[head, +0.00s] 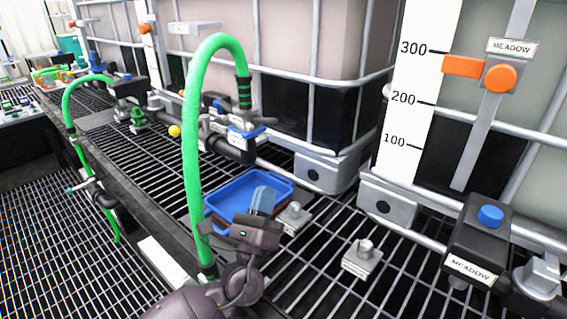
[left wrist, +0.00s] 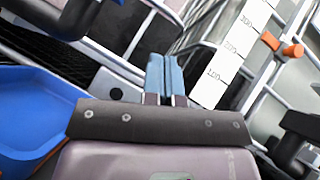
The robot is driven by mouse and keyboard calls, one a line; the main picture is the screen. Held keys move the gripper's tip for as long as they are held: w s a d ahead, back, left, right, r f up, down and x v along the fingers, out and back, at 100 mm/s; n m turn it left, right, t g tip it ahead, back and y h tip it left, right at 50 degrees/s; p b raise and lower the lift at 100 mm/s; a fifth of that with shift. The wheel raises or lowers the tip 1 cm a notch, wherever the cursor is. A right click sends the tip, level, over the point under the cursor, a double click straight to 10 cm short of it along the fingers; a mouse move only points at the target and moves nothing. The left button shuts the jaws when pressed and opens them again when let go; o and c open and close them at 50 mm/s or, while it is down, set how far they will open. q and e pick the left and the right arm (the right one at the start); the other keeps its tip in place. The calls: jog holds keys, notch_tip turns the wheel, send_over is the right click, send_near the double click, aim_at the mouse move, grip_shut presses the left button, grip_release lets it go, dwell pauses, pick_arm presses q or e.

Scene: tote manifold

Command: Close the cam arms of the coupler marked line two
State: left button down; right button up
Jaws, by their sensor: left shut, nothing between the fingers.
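A dark coupler (head: 243,100) sits at the end of the tall green hose, above a valve (head: 230,145) with a blue handle and a small white label. Dark levers seem to stick out sideways at the coupler's base; their exact position is too small to tell. I cannot read a line two marking on it. My left gripper (head: 262,201) is shut and empty, with blue-grey fingertips, in front of and below that valve, over the blue tray's right side. The left wrist view shows the fingers (left wrist: 165,76) pressed together. My right gripper is not in view.
A blue tray (head: 284,182) stands on the grating beside my left gripper. The green hose (head: 192,150) arches close to my left arm. A MEADOW valve (head: 478,240) is at right. Caged totes (head: 300,40) line the back. A second green hose (head: 68,110) is at left.

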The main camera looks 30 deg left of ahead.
aim_at(273, 124)
pick_arm(q)
jog(key=x, duration=0.4)
jog(key=s+r+p+x, duration=0.1)
jog(key=x, duration=0.3)
jog(key=a+p+x, duration=0.1)
jog(key=x, duration=0.3)
jog(key=shift+s+r, duration=0.3)
jog(key=shift+r, duration=0.1)
jog(key=shift+w+a+r+p, duration=0.1)
jog(key=shift+a+r+p, duration=0.1)
jog(key=shift+p, duration=0.15)
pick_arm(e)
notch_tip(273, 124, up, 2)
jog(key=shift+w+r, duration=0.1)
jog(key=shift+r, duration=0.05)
